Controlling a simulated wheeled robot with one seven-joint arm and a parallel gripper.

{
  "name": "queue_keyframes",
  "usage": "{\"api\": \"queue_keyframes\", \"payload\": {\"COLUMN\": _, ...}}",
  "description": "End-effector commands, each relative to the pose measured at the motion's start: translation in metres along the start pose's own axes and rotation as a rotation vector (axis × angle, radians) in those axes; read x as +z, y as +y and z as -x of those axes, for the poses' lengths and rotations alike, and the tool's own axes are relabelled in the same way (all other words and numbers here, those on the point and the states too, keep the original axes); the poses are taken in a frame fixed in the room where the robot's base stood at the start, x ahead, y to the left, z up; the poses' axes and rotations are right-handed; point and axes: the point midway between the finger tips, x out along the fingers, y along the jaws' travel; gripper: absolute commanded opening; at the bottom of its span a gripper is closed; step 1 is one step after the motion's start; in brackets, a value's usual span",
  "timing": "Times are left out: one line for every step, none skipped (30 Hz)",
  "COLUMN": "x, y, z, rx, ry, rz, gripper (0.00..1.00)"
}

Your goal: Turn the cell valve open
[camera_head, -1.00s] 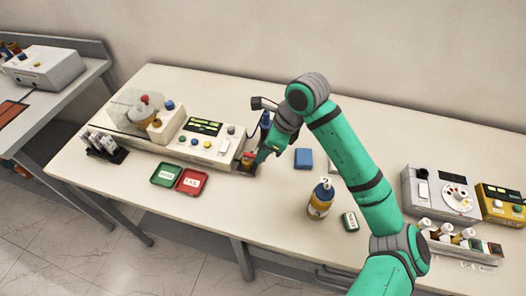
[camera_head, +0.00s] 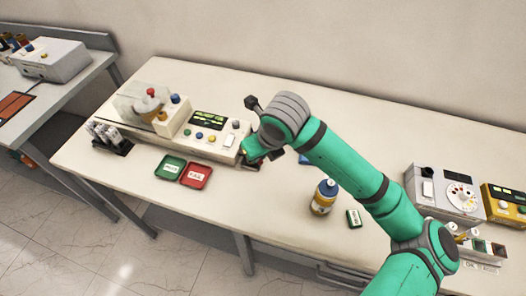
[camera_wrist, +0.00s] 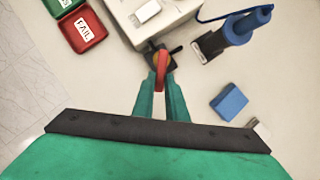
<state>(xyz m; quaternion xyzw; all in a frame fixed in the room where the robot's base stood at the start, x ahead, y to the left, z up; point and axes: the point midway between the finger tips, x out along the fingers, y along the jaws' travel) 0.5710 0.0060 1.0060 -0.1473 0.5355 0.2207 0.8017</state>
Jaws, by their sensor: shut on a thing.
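The cell valve shows in the wrist view as a red handle (camera_wrist: 161,70) above a dark and brass-coloured body (camera_wrist: 157,49), at the end of the white test unit (camera_wrist: 135,18). My gripper (camera_wrist: 161,90) has its two green fingers on either side of the red handle and is shut on it. The handle looks roughly upright in that view. In the head view my gripper (camera_head: 256,151) is at the right end of the test unit (camera_head: 200,132). My arm hides the valve there, and how far it is turned cannot be told.
A blue handheld tool with a cable (camera_wrist: 238,30) stands close right of the valve, near a blue box (camera_wrist: 229,102). Red FAIL tray (camera_head: 196,175) and green tray (camera_head: 170,167) lie in front.

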Motion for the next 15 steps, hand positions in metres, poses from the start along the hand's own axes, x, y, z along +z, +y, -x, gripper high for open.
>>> {"api": "queue_keyframes", "payload": {"x": 0.002, "y": 0.006, "z": 0.001, "rx": -0.014, "ry": -0.006, "rz": -0.031, "gripper": 0.0}}
{"api": "queue_keyframes", "payload": {"x": 0.002, "y": 0.007, "z": 0.001, "rx": -0.024, "ry": -0.006, "rz": -0.057, "gripper": 0.0}}
{"api": "queue_keyframes", "payload": {"x": 0.002, "y": 0.009, "z": 0.0, "rx": -0.038, "ry": -0.006, "rz": -0.093, "gripper": 0.0}}
{"api": "queue_keyframes", "payload": {"x": 0.003, "y": 0.011, "z": 0.0, "rx": -0.049, "ry": -0.006, "rz": -0.119, "gripper": 0.0}}
{"api": "queue_keyframes", "payload": {"x": 0.003, "y": 0.012, "z": 0.0, "rx": -0.06, "ry": -0.005, "rz": -0.144, "gripper": 0.0}}
{"api": "queue_keyframes", "payload": {"x": 0.003, "y": 0.014, "z": 0.0, "rx": -0.074, "ry": -0.005, "rz": -0.179, "gripper": 0.0}}
{"api": "queue_keyframes", "payload": {"x": 0.004, "y": 0.015, "z": 0.0, "rx": -0.085, "ry": -0.006, "rz": -0.206, "gripper": 0.0}}
{"api": "queue_keyframes", "payload": {"x": 0.004, "y": 0.016, "z": 0.0, "rx": -0.096, "ry": -0.006, "rz": -0.232, "gripper": 0.0}}
{"api": "queue_keyframes", "payload": {"x": 0.004, "y": 0.018, "z": -0.001, "rx": -0.11, "ry": -0.005, "rz": -0.268, "gripper": 0.0}}
{"api": "queue_keyframes", "payload": {"x": 0.005, "y": 0.02, "z": -0.001, "rx": -0.121, "ry": -0.004, "rz": -0.294, "gripper": 0.0}}
{"api": "queue_keyframes", "payload": {"x": 0.005, "y": 0.021, "z": -0.001, "rx": -0.132, "ry": -0.005, "rz": -0.32, "gripper": 0.0}}
{"api": "queue_keyframes", "payload": {"x": 0.006, "y": 0.022, "z": -0.001, "rx": -0.146, "ry": -0.005, "rz": -0.355, "gripper": 0.0}}
{"api": "queue_keyframes", "payload": {"x": 0.006, "y": 0.024, "z": -0.002, "rx": -0.157, "ry": -0.004, "rz": -0.38, "gripper": 0.0}}
{"api": "queue_keyframes", "payload": {"x": 0.007, "y": 0.025, "z": -0.002, "rx": -0.167, "ry": -0.004, "rz": -0.405, "gripper": 0.0}}
{"api": "queue_keyframes", "payload": {"x": 0.008, "y": 0.026, "z": -0.002, "rx": -0.18, "ry": -0.005, "rz": -0.44, "gripper": 0.0}}
